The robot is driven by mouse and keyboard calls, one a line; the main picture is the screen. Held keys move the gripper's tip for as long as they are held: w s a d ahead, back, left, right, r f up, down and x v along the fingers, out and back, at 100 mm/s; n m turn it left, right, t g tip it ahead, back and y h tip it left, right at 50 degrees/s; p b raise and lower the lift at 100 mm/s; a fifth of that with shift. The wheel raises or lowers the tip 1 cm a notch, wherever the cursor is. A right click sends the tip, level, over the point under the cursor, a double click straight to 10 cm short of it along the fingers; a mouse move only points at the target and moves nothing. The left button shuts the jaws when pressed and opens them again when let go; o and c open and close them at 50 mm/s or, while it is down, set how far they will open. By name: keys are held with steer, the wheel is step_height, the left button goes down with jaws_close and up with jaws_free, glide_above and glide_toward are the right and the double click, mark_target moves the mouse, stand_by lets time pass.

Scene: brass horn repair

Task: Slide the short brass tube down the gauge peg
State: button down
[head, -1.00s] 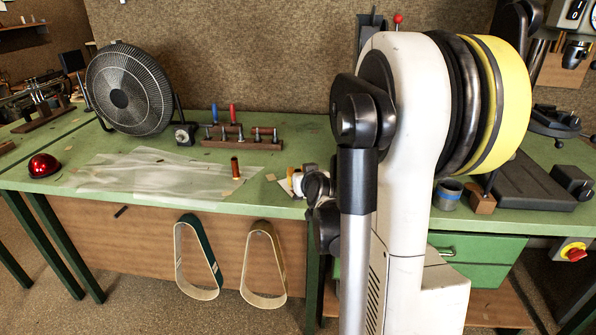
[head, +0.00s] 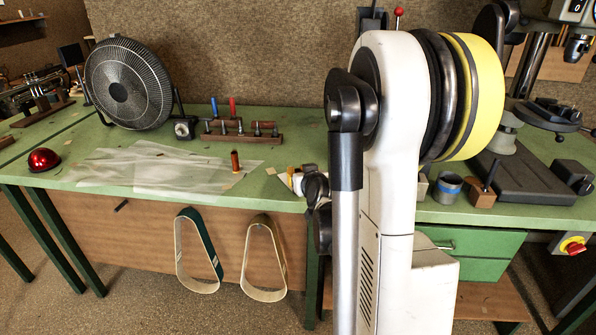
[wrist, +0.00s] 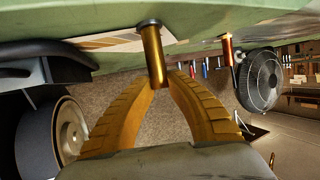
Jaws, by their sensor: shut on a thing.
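In the wrist view, my gripper (wrist: 165,82) is shut on the upper end of a short brass tube (wrist: 154,55). This view is upside down, with the bench at the top. The tube's far end points toward the bench and shows a grey ring; I cannot tell whether it touches the bench. In the head view my arm hides the gripper and this tube. A thin upright peg (head: 491,175), likely the gauge peg, stands on a small wooden block (head: 483,196) at the right. The peg is not clearly visible in the wrist view.
A wooden rack of tools (head: 240,138), a fan (head: 128,85) and a red dome (head: 43,160) are on the green bench. A grey cup (head: 447,188) stands near the peg block.

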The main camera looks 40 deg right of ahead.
steer(key=c, duration=1.4)
jaws_free()
steer(key=shift+o, duration=0.2)
steer(key=v, duration=1.2)
steer(key=w+a+n+y, duration=0.2)
steer(key=a+y, duration=0.1)
steer(key=a, duration=0.7)
steer(key=s+a+n+g+y, duration=0.1)
steer(key=s+a+g, duration=0.1)
steer(key=s+a, duration=0.4)
steer(key=s+a+f+n+g+y, duration=0.1)
steer(key=s+a, duration=0.5)
steer(key=a, duration=0.7)
steer(key=shift+f+n+g+y, duration=0.25)
steer(key=shift+n+g+y, duration=0.45)
steer(key=shift+g, duration=0.4)
